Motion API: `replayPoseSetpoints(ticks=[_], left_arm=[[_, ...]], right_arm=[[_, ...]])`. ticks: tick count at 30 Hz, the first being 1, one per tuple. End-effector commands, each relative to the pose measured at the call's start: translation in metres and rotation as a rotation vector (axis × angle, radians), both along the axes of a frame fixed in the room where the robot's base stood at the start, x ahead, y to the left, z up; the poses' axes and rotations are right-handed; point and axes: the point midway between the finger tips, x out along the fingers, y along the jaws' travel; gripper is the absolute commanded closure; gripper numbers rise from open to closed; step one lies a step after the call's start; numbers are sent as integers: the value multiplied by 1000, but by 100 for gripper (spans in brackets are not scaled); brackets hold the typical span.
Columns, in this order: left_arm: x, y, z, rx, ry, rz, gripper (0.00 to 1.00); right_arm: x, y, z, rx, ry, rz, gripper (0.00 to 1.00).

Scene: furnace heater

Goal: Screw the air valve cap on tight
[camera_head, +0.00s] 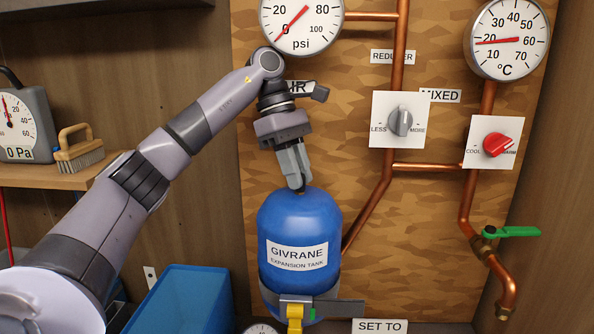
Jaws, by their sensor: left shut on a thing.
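The blue expansion tank (299,222), labelled GIVRANE, stands upright against the wooden panel. My left gripper (298,187) comes down from above and its fingertips are at the top centre of the tank. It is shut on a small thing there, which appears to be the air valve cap. The fingers hide nearly all of the cap and the valve under it, so I cannot tell how tightly it sits. My right gripper is not in view.
Copper pipes (387,130) run right of the tank, with a grey knob (401,121), a red knob (497,144) and a green-handled tap (511,232). A psi gauge (300,20) hangs above. A blue bin (183,303) stands lower left, below a shelf holding a brush (80,152).

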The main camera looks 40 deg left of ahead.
Motion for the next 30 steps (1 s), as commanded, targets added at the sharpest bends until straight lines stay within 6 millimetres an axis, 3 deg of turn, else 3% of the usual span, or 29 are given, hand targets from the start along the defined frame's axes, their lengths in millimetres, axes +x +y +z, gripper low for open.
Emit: replayPoseSetpoints(ticks=[7,8,9,10,11,17,18,30], left_arm=[[1,1,7,-6,-20,-3,100],[1,1,7,-6,-20,-3,77],[1,1,7,-6,-20,-3,64],[1,1,7,-5,-19,-3,54],[1,1,6,-5,-18,-3,50],[0,0,4,-3,-11,-5,50],[0,0,4,-2,-10,-6,38],[-1,0,1,1,-5,57,38]], right_arm=[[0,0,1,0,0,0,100],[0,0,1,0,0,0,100],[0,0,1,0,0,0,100],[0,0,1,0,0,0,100],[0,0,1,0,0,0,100],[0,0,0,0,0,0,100],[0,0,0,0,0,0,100],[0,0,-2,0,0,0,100]])
